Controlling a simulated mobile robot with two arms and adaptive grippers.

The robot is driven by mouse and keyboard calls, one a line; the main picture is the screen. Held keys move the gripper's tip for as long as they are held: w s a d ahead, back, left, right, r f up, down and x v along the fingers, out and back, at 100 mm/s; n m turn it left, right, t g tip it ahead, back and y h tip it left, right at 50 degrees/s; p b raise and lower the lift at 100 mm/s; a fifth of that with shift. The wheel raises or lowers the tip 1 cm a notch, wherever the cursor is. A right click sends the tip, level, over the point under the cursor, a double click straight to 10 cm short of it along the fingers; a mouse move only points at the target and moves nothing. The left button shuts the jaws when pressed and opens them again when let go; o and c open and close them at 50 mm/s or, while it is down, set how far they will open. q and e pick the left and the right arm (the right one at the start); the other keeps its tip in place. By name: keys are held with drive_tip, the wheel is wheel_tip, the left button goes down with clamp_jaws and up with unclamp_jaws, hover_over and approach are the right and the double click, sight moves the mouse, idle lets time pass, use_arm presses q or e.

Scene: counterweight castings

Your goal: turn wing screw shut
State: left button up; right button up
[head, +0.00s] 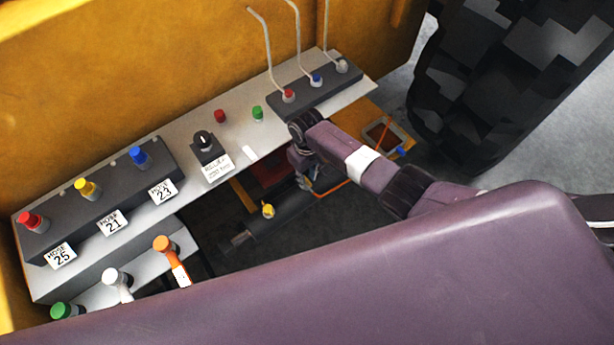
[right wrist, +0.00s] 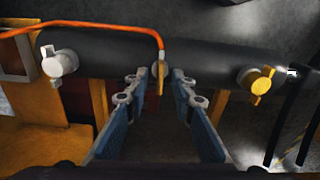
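A dark cylinder (right wrist: 200,50) lies across the right wrist view. A narrow yellow-orange wing (right wrist: 161,78), seen nearly edge-on, stands at its middle, where an orange hose (right wrist: 100,25) ends; I cannot tell for sure that it is the wing screw. A second yellow wing-shaped part (right wrist: 261,86) sits on the cylinder's right; it also shows in the head view (head: 267,210). My right gripper (right wrist: 163,82) is open, with its blue fingers on either side of the narrow wing and gaps visible. In the head view the gripper (head: 306,184) is small and partly hidden. My left gripper is not in view.
A pale panel (head: 185,150) with hose couplings, labels and bent levers (head: 295,50) runs beside my right arm. A white fitting (right wrist: 58,62) sits at the cylinder's left. A large tyre (head: 510,70) stands at upper right. An orange-yellow machine wall (head: 120,70) rises behind.

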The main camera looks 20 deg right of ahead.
sight(307, 180)
wheel_tip(307, 180, up, 12)
idle(0.7)
drive_tip(key=shift+f, duration=0.15)
